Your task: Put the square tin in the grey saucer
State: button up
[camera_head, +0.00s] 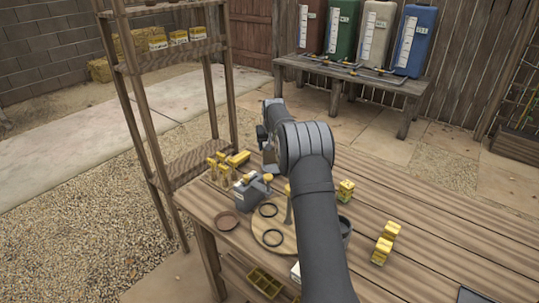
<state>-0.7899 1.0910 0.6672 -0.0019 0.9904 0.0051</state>
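My arm rises from the bottom middle, and its wrist hangs over the back left of the wooden table. My gripper (270,164) points down there, mostly hidden by the arm; its fingers do not show clearly, nor whether it holds anything. A dark grey round dish (346,227), perhaps the grey saucer, is partly hidden behind the right side of my arm. I cannot single out the square tin. Small yellow boxes or tins stand right of the arm, one farther back (345,190) and two nearer (383,249) (391,230).
A blue-grey object (250,190) and several yellow pieces (224,174) stand behind. A wooden shelf rack (142,110) rises at left. The table's right is largely clear.

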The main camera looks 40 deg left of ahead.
aim_at(269, 154)
jog(key=shift+s+a+f, duration=0.1)
jog(key=shift+a+f, duration=0.05)
jog(key=shift+a, duration=0.1)
jog(key=shift+f, duration=1.95)
jog(key=shift+f, duration=0.25)
jog(key=o, duration=1.2)
jog(key=shift+f, duration=0.1)
jog(key=shift+c, duration=0.2)
jog(key=shift+r, duration=0.4)
jog(key=v, duration=1.2)
jog(key=shift+f, duration=0.15)
